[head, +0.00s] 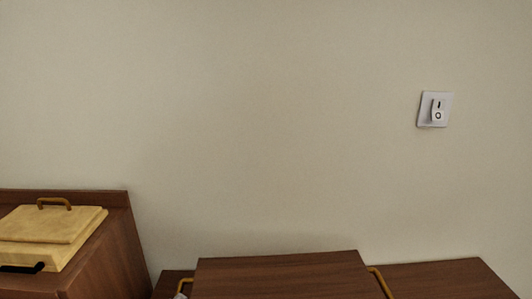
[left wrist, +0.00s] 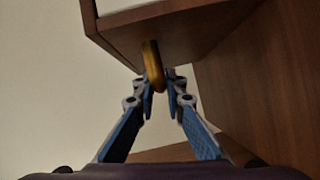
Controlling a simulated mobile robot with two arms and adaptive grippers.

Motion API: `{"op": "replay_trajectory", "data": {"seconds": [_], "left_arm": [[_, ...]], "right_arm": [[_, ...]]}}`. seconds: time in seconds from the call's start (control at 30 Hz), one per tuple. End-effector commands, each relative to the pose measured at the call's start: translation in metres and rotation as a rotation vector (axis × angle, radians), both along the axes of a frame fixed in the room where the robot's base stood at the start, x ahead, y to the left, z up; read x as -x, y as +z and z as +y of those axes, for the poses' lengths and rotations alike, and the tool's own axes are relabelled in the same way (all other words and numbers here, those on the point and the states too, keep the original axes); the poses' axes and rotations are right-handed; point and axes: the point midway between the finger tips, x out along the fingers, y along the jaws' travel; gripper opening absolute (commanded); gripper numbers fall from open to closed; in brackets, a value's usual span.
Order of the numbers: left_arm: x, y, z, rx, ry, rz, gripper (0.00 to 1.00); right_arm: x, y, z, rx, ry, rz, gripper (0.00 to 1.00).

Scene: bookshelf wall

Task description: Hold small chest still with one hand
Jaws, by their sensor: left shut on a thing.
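A brown wooden chest (head: 282,276) is cut off by the bottom edge of the head view, with a gold handle (head: 381,283) on its right side. In the left wrist view, my left gripper (left wrist: 161,87) is shut on a gold handle (left wrist: 152,62) on a brown wooden body (left wrist: 180,30). This looks like the chest's other side handle. My right gripper is in neither view.
A yellow lidded box (head: 48,232) with a gold top handle sits on a brown cabinet (head: 112,258) at the left. A brown wooden surface (head: 445,279) extends right of the chest. A switch (head: 434,109) is on the bare wall.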

Motion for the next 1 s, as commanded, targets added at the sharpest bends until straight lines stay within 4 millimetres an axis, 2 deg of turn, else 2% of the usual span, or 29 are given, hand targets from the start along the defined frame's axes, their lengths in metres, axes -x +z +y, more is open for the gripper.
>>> {"op": "replay_trajectory", "data": {"seconds": [0.03, 0.17, 0.2, 0.37, 0.73, 1.0], "left_arm": [[0.003, -0.009, -0.002, -0.004, -0.007, 0.022, 0.0], [0.003, -0.007, -0.002, -0.004, -0.006, 0.022, 0.0], [0.003, -0.008, -0.001, -0.003, -0.006, 0.021, 0.15], [0.002, -0.005, -0.001, -0.003, -0.004, 0.015, 0.31], [0.005, -0.001, 0.002, -0.003, -0.002, 0.008, 0.31], [0.035, 0.001, 0.017, -0.008, -0.005, 0.01, 0.31]], "right_arm": [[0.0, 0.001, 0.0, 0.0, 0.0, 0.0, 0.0], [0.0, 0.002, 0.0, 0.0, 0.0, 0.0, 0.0], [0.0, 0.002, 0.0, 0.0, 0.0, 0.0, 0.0], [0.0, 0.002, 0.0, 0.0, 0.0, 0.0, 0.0], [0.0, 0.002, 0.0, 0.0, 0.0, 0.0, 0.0], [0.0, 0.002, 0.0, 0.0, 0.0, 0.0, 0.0]]}}
